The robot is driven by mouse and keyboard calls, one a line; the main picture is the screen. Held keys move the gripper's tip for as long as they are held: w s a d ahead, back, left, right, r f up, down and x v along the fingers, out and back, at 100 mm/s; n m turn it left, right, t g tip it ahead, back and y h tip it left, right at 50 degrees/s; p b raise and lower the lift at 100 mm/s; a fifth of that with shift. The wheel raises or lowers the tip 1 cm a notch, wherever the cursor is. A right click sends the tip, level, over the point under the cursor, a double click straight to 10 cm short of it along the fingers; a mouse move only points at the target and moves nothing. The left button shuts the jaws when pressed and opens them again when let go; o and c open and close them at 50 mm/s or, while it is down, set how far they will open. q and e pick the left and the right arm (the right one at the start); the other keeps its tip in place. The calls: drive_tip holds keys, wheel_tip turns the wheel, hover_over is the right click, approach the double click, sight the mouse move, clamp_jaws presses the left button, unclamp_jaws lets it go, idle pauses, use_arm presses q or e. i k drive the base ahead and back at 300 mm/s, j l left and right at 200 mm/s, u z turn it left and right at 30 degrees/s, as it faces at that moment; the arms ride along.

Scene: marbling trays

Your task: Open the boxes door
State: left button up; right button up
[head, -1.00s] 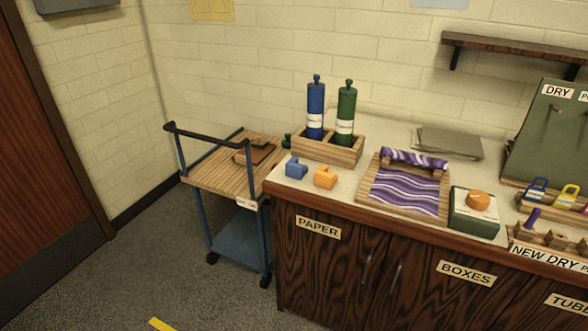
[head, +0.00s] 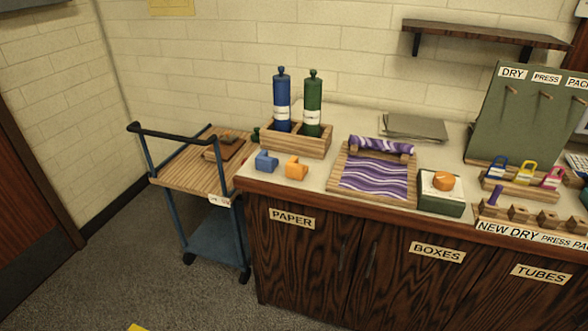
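The boxes door (head: 412,285) is a dark wood cabinet door under the counter, right of centre in the head view, with a cream label (head: 437,252) reading BOXES near its top. It looks shut, flush with its neighbours. A thin vertical handle (head: 370,262) shows near its left edge, beside the paper door (head: 300,260). The lower part of the door runs out of the picture. Neither of my grippers is in view.
The tubes door (head: 520,300) is to the right. On the counter (head: 320,180) stand a blue and a green bottle in a wooden caddy (head: 300,141), a purple marbled tray (head: 375,178) and a green box (head: 440,205). A cart (head: 213,240) stands left; floor is open at lower left.

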sight(404, 278)
drive_tip(key=l+z, duration=0.25)
drive_tip(key=z, duration=0.8)
drive_tip(key=j, duration=0.2)
drive_tip(key=k+z, duration=0.05)
